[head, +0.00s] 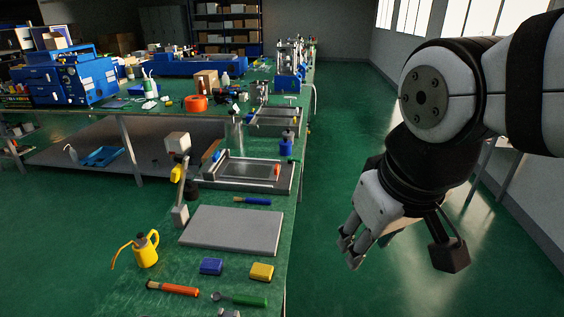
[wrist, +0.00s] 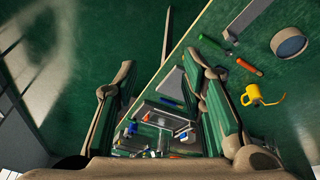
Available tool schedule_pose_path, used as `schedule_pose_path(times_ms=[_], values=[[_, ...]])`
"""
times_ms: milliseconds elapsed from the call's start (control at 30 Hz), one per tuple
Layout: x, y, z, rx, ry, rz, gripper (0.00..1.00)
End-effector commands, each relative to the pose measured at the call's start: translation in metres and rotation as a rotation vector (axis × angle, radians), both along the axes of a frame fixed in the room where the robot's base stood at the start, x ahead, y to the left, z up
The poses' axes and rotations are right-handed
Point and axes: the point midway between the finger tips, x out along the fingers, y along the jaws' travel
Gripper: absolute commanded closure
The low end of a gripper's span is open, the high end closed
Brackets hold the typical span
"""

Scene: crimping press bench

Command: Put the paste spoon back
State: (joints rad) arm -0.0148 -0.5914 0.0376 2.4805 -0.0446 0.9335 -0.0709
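A green-handled tool (head: 240,299) with a rounded metal end lies at the near edge of the green bench. It looks most like the paste spoon, but its bowl is too small to be sure. It also shows in the wrist view (wrist: 232,36), beyond the right finger. Other handled tools are an orange-handled one (head: 173,289) to its left and a blue-handled one (head: 252,201) behind the grey plate. My gripper (head: 352,247) hangs over the aisle, right of the bench and apart from it. In the wrist view its fingers (wrist: 160,62) are spread with nothing between them.
On the bench are a yellow oil can (head: 146,250), a grey plate (head: 233,229), a blue block (head: 211,266), a yellow block (head: 262,272) and a metal tray (head: 245,172). A small stand (head: 180,180) rises at the plate's left. The green floor aisle (head: 330,150) is clear.

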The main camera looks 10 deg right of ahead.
Motion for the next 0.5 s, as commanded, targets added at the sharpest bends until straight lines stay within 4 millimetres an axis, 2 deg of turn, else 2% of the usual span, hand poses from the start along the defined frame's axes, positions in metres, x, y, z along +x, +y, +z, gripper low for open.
schedule_pose_path(times_ms=[100, 200, 500], values=[[-0.022, -0.005, 0.004, 0.046, -0.037, -0.076, 0.63], [-0.032, -0.006, 0.004, 0.072, -0.050, -0.112, 0.63], [-0.036, -0.007, 0.004, 0.083, -0.054, -0.128, 0.63]])
